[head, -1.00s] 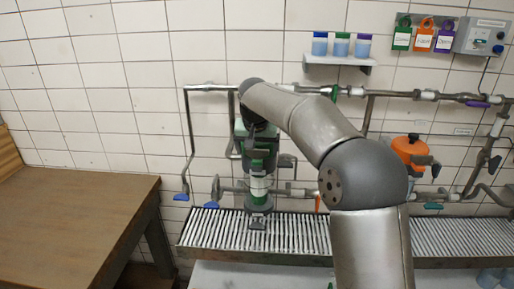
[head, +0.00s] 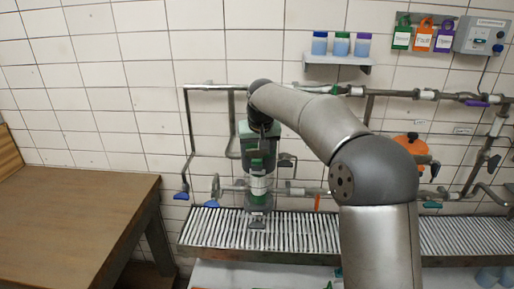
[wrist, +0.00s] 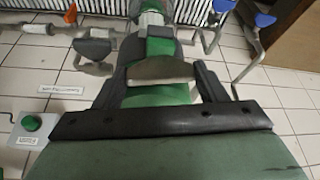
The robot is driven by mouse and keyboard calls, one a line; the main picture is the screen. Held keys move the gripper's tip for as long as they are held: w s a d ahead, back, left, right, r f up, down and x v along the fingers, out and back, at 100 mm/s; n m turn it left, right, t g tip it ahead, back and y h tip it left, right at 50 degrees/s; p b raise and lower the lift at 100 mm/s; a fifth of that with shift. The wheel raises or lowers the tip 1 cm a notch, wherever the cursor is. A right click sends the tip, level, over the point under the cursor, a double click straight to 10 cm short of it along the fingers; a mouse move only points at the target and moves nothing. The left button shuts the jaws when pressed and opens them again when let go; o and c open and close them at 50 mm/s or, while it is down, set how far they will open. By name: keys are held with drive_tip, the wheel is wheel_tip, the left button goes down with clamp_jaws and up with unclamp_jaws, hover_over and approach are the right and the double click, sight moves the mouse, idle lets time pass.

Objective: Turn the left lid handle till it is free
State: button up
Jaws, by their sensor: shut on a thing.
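The left lid handle (wrist: 160,71) is a grey bar on a green lid (wrist: 158,46), seen in the wrist view. My gripper (wrist: 159,78) has its two black fingers on either side of the bar and is shut on it. In the head view my gripper (head: 258,160) points down at the top of the left vessel, at the end of my arm. The vessel's white and green body (head: 259,187) shows below. The handle itself cannot be made out clearly there, and I cannot tell whether the lid is loose.
The grated trough (head: 215,228) runs under the vessel. Pipes with blue valve levers (head: 181,196) are close by on the left. An orange-lidded vessel (head: 411,146) is partly behind my arm. A wooden table (head: 75,220) is at the left. A shelf (head: 338,60) holds jars.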

drive_tip(key=shift+r, duration=0.1)
drive_tip(key=o, duration=1)
drive_tip(key=b+v, duration=0.1)
drive_tip(key=v, duration=1.6)
drive_tip(key=shift+s+d+r, duration=0.1)
drive_tip(key=shift+s+d, duration=0.05)
drive_tip(key=shift+s, duration=0.05)
